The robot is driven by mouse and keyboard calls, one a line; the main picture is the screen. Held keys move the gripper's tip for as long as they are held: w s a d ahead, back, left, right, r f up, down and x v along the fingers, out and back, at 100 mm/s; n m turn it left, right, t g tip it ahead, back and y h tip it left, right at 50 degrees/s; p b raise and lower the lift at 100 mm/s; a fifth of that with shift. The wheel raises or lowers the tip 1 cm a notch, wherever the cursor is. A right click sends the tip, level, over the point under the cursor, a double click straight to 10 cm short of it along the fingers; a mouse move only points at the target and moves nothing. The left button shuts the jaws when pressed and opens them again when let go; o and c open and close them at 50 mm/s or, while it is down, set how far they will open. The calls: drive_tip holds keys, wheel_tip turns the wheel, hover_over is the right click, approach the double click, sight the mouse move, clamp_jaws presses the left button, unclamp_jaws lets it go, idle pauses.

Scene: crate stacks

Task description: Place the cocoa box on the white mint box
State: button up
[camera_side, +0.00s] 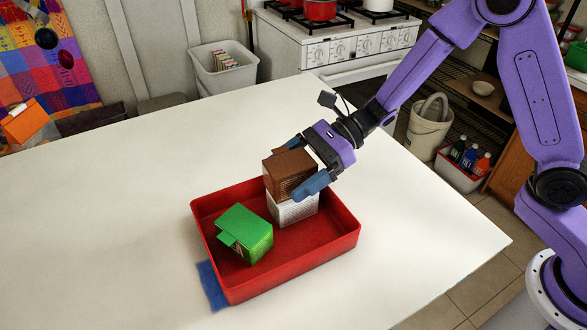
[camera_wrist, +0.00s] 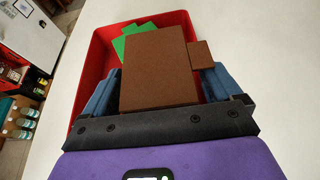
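The brown cocoa box (camera_side: 290,173) sits on top of the white mint box (camera_side: 293,208), roughly lined up with it. The mint box stands inside the red tray; the cocoa box and gripper partly cover it, and it is hidden in the wrist view. In the wrist view the cocoa box (camera_wrist: 158,65) shows its plain brown top with a small tab on the right. My gripper (camera_side: 306,166) is at the cocoa box, with one blue finger on each side. Narrow gaps seem to show beside the box in the wrist view, so the gripper (camera_wrist: 161,90) looks slightly open.
A green box (camera_side: 246,233) lies tilted in the left part of the red tray (camera_side: 290,272). A blue cloth (camera_side: 211,286) sticks out under the tray's left corner. The white table (camera_side: 110,220) is otherwise clear. A stove (camera_side: 335,47) stands beyond its far edge.

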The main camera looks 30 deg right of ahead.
drive_tip(key=shift+r, duration=0.1)
drive_tip(key=shift+d+r, duration=0.15)
drive_tip(key=shift+d, duration=0.15)
drive_tip(key=v, duration=1.1)
drive_tip(key=shift+d, duration=0.25)
drive_tip(key=s+d+f+n+g+h, duration=0.1)
drive_tip(key=s+n+g+h, duration=0.2)
drive_tip(key=s+n, duration=0.4)
drive_tip(key=s+d+n+g+h, duration=0.25)
drive_tip(key=s+n, duration=0.35)
drive_tip(key=s, duration=0.4)
drive_tip(key=s+d+n+t+h, duration=0.5)
drive_tip(key=d+n, duration=0.6)
drive_tip(key=n, duration=0.6)
drive_tip(key=s+h, duration=0.2)
drive_tip(key=s, duration=0.1)
drive_tip(key=shift+f+n+t, duration=0.3)
drive_tip(key=shift+f+t, duration=0.05)
drive_tip(key=shift+f, duration=0.05)
drive_tip(key=shift+h, duration=0.25)
